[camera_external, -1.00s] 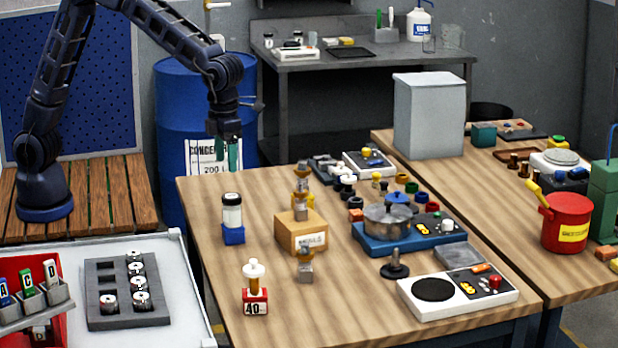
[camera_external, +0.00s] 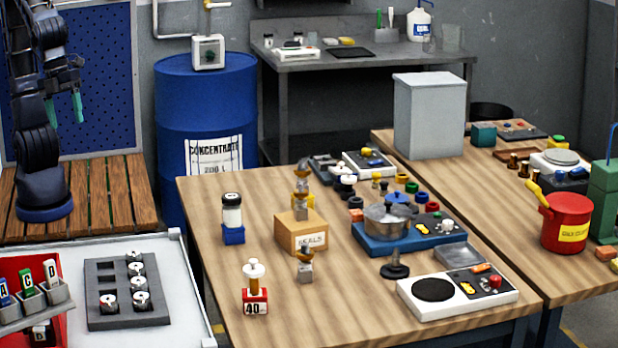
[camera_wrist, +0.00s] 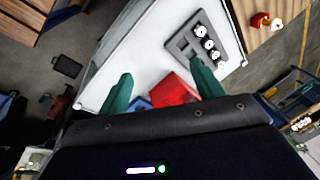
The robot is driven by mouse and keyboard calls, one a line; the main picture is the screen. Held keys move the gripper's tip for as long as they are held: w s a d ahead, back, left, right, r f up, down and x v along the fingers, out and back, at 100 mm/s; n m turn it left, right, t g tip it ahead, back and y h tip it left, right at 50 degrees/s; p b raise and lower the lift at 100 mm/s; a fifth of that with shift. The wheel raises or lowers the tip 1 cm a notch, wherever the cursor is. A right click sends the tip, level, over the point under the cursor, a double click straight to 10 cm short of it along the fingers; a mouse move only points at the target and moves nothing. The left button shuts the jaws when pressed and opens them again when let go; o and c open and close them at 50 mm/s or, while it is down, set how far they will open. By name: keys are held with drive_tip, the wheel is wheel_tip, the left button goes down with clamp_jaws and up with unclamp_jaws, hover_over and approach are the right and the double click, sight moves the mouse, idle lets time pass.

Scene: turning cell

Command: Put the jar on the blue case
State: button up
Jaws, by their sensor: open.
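The jar (camera_external: 232,209), clear with a dark lid and pale contents, stands upright on top of the small blue case (camera_external: 233,234) at the left of the wooden table in the external view. My gripper (camera_external: 65,108) is well away from them, at the upper left in front of the blue pegboard. Its two green fingers are apart and empty. The fingers also show in the wrist view (camera_wrist: 160,90), spread wide with nothing between them. I cannot make out the jar or the blue case surely in the wrist view.
A cardboard box (camera_external: 302,234) with small parts on it stands right of the jar. A red-based pump with 40 on it (camera_external: 256,300) is in front. A grey block with round parts (camera_external: 105,318) lies on the white table. A blue drum (camera_external: 205,100) stands behind.

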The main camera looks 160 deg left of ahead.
drive_tip(key=s+d+f+n+t+h, duration=0.1)
drive_tip(key=s+d+n, duration=0.5)
drive_tip(key=s+d, duration=0.6)
drive_tip(key=shift+s+d+f+t+h, duration=0.4)
drive_tip(key=shift+s+f+t, duration=0.2)
drive_tip(key=shift+s+f, duration=0.3)
drive_tip(key=shift+s+r, duration=0.1)
